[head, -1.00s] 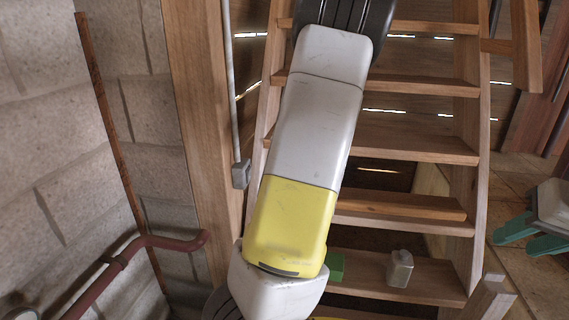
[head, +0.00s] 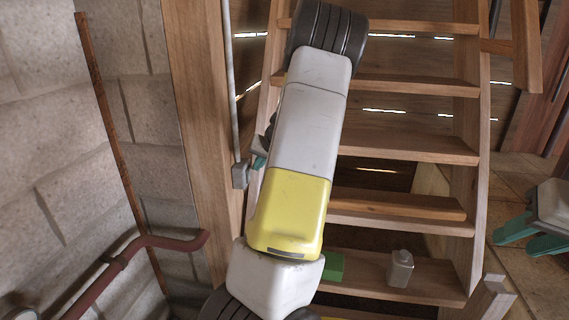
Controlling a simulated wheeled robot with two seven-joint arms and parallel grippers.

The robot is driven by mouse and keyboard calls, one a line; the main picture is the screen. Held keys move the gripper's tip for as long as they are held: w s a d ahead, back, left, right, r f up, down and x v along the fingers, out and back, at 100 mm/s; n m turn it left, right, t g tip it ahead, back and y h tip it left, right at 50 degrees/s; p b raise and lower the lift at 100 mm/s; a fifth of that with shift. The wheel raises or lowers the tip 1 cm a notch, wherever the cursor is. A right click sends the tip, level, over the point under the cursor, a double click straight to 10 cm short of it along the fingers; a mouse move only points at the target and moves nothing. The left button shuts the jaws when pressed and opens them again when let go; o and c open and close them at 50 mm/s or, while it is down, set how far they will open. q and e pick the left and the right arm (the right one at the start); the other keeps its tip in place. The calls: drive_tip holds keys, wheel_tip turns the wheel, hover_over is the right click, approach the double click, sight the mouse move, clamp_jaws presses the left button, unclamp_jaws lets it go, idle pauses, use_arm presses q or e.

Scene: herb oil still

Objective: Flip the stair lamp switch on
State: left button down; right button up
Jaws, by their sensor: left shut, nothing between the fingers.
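A small grey switch box (head: 239,175) is fixed to the wooden post at the lower end of a grey conduit. Its lever and setting are too small to make out. My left gripper (head: 257,163) is just right of the box, with a teal fingertip close to it. I cannot tell whether they touch. Its fingers are shut and empty, and most of the gripper is hidden behind my white and yellow arm. My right gripper (head: 530,236) is at the right edge, its teal fingers apart and empty, far from the switch.
Wooden stairs (head: 410,148) rise behind my arm. A green block (head: 333,266) and a small metallic container (head: 400,268) stand on a lower step. A red-brown pipe (head: 150,242) runs along the block wall at left. The post (head: 205,130) stands beside the stairs.

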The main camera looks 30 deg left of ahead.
use_arm(q)
drive_tip(key=shift+a, duration=0.1)
drive_tip(key=shift+s+a+h, duration=0.15)
drive_tip(key=shift+a+h, duration=0.05)
drive_tip(key=shift+h, duration=0.1)
drive_tip(key=shift+r, duration=0.1)
drive_tip(key=shift+r, duration=0.7)
